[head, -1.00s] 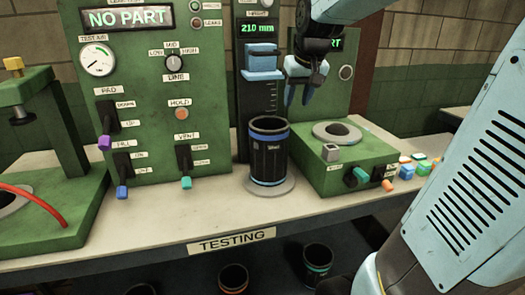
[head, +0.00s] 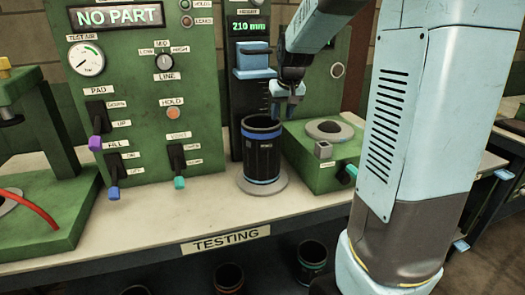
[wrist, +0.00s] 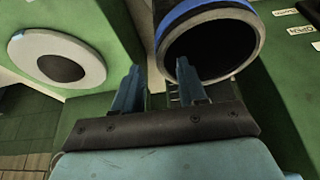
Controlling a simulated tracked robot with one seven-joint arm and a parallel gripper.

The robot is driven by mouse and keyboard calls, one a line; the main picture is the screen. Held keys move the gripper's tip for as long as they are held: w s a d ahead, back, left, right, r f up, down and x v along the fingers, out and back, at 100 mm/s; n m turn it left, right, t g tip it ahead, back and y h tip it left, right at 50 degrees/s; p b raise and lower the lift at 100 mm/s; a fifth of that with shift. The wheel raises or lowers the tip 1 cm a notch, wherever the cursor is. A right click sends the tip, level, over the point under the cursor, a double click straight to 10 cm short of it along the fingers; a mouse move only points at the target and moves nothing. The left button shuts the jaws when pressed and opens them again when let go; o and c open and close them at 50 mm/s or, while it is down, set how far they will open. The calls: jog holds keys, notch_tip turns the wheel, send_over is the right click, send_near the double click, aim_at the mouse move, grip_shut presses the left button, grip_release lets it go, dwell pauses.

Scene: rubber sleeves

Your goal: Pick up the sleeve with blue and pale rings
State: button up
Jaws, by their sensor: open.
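The sleeve (head: 262,158) is a black open-topped cylinder with blue and pale rings near its top and bottom. It stands upright on a round grey plate (head: 281,190) on the testing bench. In the wrist view, its rim (wrist: 183,12) and dark mouth show at the top, just beyond my right finger. My gripper (head: 284,113) is open and empty, pointing down, above and slightly right of the sleeve's rim in the head view. Its two blue fingers (wrist: 157,74) are apart in the wrist view. I cannot tell whether the right fingertip overlaps the mouth.
A height gauge (head: 253,62) with a blue slider, reading 210 mm, stands behind the sleeve. A low green box (head: 312,174) with a round opening sits close to its right. A green panel (head: 140,130) with levers stands left. Bare bench (head: 200,215) lies in front.

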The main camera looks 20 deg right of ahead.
aim_at(279, 119)
jog(key=shift+x, duration=2.8)
jog(key=shift+w+a+r, duration=0.1)
jog(key=shift+w, duration=0.05)
grip_shut()
